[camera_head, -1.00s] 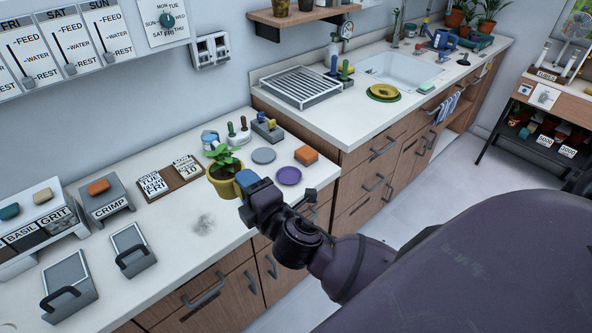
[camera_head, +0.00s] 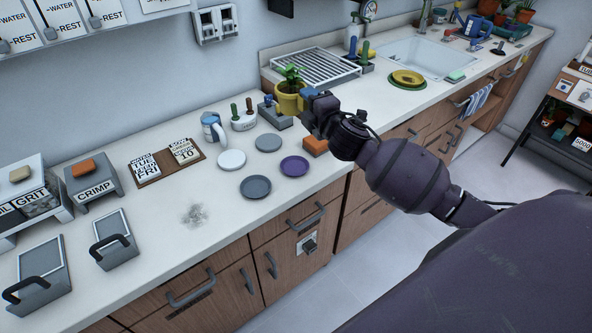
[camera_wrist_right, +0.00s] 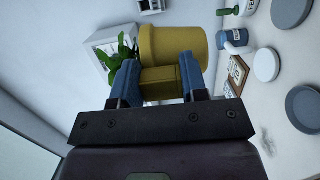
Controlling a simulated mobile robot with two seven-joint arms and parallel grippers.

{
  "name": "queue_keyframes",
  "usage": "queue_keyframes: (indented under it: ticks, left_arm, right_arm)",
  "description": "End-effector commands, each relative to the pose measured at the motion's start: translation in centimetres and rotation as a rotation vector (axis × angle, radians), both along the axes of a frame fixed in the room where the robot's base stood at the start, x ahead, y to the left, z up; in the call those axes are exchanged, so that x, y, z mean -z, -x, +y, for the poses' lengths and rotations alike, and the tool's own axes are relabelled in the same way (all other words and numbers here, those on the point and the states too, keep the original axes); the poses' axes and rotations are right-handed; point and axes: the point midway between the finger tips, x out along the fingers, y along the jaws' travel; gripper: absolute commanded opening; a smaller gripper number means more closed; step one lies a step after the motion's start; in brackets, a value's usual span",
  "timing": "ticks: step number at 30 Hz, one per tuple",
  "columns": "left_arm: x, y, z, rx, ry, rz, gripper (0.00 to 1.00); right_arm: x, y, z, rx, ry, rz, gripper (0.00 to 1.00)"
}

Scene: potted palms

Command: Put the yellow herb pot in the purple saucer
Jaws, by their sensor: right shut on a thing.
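The yellow herb pot (camera_head: 290,98) has a leafy green plant in it. My right gripper (camera_head: 308,104) is shut on it and holds it upright above the counter. In the head view it appears above and just left of the orange block, past the purple saucer. The right wrist view shows the pot (camera_wrist_right: 172,50) between the blue fingers of the gripper (camera_wrist_right: 158,78). The purple saucer (camera_head: 294,166) lies flat and empty on the counter, nearer the front edge. The pot is apart from it. My left gripper is not in view.
Near the purple saucer lie a white saucer (camera_head: 232,159), a light grey saucer (camera_head: 268,142) and a dark grey saucer (camera_head: 255,187). An orange block (camera_head: 315,146) sits to its right. A drying rack (camera_head: 318,66) is at the back.

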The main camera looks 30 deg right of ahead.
Motion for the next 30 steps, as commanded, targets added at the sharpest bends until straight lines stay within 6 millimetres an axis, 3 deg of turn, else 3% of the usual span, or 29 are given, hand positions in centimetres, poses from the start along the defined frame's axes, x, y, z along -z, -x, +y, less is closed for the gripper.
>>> queue_keyframes:
  ticks: [11,19,24,30]
  left_arm:
    - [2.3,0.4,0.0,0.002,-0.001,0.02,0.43]
    - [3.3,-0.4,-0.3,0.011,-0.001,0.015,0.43]
    - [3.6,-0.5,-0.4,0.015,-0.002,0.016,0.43]
    - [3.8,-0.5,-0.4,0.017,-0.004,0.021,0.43]
  right_arm:
    - [7.9,-0.1,-0.2,0.004,-0.005,0.008,0.14]
    - [13.6,0.0,-0.1,0.003,-0.005,0.008,0.14]
    - [15.3,-0.1,-0.1,0.002,-0.003,0.004,0.14]
    - [16.0,-0.1,-0.1,0.002,-0.002,0.001,0.14]
